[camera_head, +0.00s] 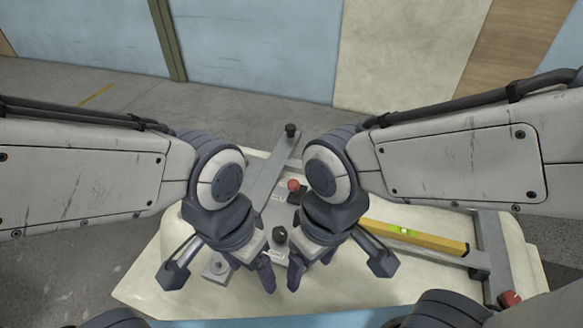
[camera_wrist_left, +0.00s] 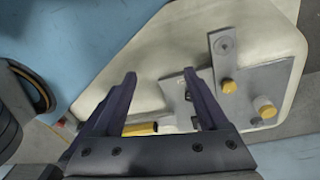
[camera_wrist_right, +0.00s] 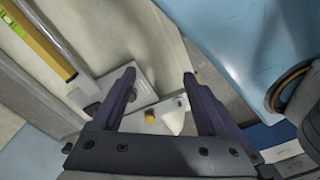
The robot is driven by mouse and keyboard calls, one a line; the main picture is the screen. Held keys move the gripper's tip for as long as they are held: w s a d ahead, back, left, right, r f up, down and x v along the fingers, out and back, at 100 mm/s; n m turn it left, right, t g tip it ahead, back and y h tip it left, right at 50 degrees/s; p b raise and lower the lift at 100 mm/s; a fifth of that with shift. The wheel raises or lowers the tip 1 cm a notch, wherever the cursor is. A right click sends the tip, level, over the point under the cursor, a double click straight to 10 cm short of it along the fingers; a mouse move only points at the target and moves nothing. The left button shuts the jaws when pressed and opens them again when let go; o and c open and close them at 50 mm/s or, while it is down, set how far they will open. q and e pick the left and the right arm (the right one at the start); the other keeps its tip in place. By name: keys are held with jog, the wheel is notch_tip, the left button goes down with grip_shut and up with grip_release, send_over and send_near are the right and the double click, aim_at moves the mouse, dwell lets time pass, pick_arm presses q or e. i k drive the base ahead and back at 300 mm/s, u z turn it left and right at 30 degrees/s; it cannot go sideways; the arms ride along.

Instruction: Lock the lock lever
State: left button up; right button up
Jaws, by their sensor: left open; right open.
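A long grey metal bar with a black knob, probably the lock lever (camera_head: 268,182), lies diagonally on the cream tub shell (camera_head: 150,285) between my two arms. Its lower part is partly hidden by my grippers. A red knob (camera_head: 294,185) and a second black knob (camera_head: 280,234) stand close beside it; I cannot tell which part locks. My left gripper (camera_head: 250,271) is open and empty, low over the shell. My right gripper (camera_head: 311,267) is open and empty just right of it. The left wrist view shows a grey bracket (camera_wrist_left: 221,60) with yellowish knobs beyond the right finger.
A yellow spirit level (camera_head: 415,236) lies on the shell at right, beside a grey metal frame (camera_head: 490,250) with a red end. A grey plate (camera_wrist_right: 140,88) with a brass knob shows in the right wrist view. Open floor (camera_head: 60,180) lies left of the shell.

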aim_at(293, 185)
jog(key=z, duration=0.3)
jog(key=k, duration=1.3)
jog(key=u, duration=0.2)
